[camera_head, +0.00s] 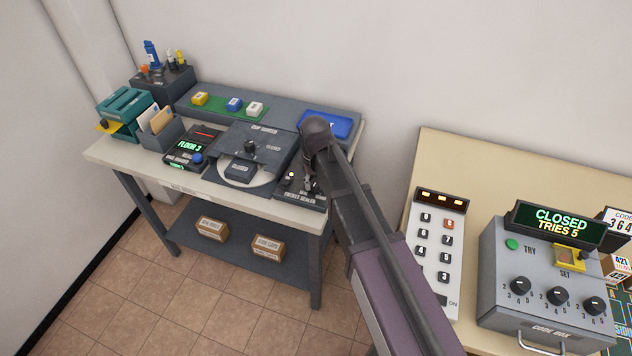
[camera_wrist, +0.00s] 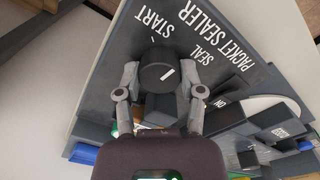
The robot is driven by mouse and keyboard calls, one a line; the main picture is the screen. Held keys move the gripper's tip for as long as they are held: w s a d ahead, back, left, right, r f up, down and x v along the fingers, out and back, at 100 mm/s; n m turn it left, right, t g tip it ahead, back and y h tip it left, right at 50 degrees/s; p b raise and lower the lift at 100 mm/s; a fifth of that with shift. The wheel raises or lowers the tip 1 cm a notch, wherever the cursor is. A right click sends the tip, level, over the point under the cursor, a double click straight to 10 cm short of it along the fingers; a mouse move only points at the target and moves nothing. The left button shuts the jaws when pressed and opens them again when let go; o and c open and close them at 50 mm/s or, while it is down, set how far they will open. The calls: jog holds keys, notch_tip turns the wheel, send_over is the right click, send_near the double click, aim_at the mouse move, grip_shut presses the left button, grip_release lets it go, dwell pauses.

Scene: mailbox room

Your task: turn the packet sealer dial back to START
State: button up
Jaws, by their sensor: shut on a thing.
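The packet sealer (camera_head: 291,197) is a dark panel at the right end of the grey bench. In the wrist view its black dial (camera_wrist: 156,66) sits between my two fingers, one on each side. My gripper (camera_wrist: 157,78) is shut on the dial; in the head view my gripper (camera_head: 308,183) is over the panel and my arm hides much of it. A short white line on the dial slants up and right, toward the SEAL side. The word START (camera_wrist: 152,24) lies above the dial, beside a small white tick. The word SEAL (camera_wrist: 203,53) lies to its right.
A round-plated device (camera_head: 240,168) stands left of the sealer, then a FLOOR 3 box (camera_head: 190,147). A blue tray (camera_head: 328,123) lies behind my arm. A keypad (camera_head: 436,240) and a code box (camera_head: 545,270) stand on the beige table at right.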

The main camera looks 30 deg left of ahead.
jog(key=n, duration=0.4)
jog(key=shift+n, duration=0.3)
jog(key=n, duration=0.5)
jog(key=shift+d, duration=0.1)
jog(key=shift+s, duration=0.1)
jog(key=o, duration=1.2)
jog(key=shift+c, duration=0.2)
jog(key=shift+m, duration=0.3)
